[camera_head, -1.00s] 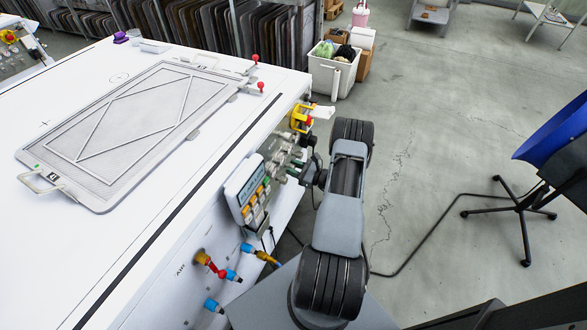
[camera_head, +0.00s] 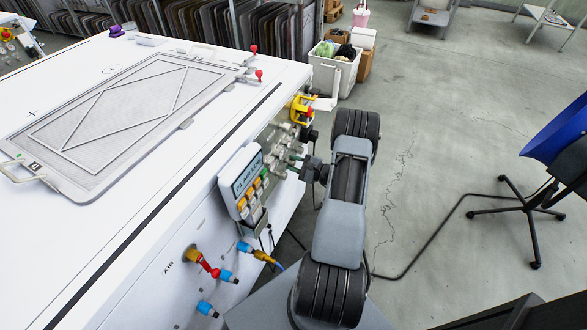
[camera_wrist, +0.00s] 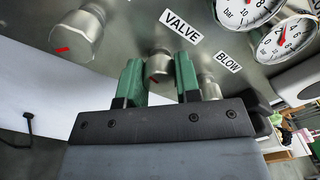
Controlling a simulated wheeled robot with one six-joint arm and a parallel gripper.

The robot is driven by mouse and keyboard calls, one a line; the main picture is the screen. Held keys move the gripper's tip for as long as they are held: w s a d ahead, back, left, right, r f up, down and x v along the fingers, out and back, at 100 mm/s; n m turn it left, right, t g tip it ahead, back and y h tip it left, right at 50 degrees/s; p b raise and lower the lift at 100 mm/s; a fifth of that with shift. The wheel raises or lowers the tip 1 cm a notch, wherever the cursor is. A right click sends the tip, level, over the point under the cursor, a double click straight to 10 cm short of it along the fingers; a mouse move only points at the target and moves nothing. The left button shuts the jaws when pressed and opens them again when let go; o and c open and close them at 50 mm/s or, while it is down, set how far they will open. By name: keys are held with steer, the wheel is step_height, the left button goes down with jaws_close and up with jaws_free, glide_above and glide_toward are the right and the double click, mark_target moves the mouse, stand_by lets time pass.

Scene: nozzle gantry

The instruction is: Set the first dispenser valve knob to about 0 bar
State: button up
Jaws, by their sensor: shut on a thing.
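A silvery round knob (camera_wrist: 158,62) with a red mark stands between the green fingers of my gripper (camera_wrist: 159,80) in the wrist view, next to the VALVE label (camera_wrist: 179,25). My gripper is shut on this knob; the fingers hide part of its sides. Two white gauges with red needles, one upper (camera_wrist: 246,10) and one lower (camera_wrist: 284,40), sit at the upper right. The upper gauge is cut off by the frame edge, and I cannot tell which gauge belongs to this knob. In the head view my gripper (camera_head: 297,164) is at the machine's side panel, small and partly hidden.
Another knob (camera_wrist: 82,36) with a red mark is left of my gripper, and a further one (camera_wrist: 210,87) is close by its right finger, below BLOW. A display unit with coloured buttons (camera_head: 246,182) and a yellow-red switch (camera_head: 302,110) flank the gripper.

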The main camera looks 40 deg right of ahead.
steer(key=n+b, duration=0.3)
steer(key=b, duration=0.1)
steer(key=shift+f+n, duration=0.3)
steer(key=shift+n, duration=0.1)
steer(key=n+b, duration=0.3)
steer(key=b, duration=0.1)
steer(key=shift+n, duration=0.3)
steer(key=n+b, duration=0.3)
steer(key=b, duration=0.1)
steer(key=shift+b, duration=0.3)
steer(key=shift+r+n+b, duration=0.15)
steer(key=shift+n+b, duration=0.55)
steer(key=shift+b, duration=0.4)
steer(key=shift+r, duration=0.1)
steer(key=o, duration=0.9)
steer(key=shift+s, duration=0.1)
steer(key=p+v, duration=0.2)
steer(key=v, duration=1.1)
steer(key=shift+s+d, duration=0.2)
steer(key=shift+s, duration=0.1)
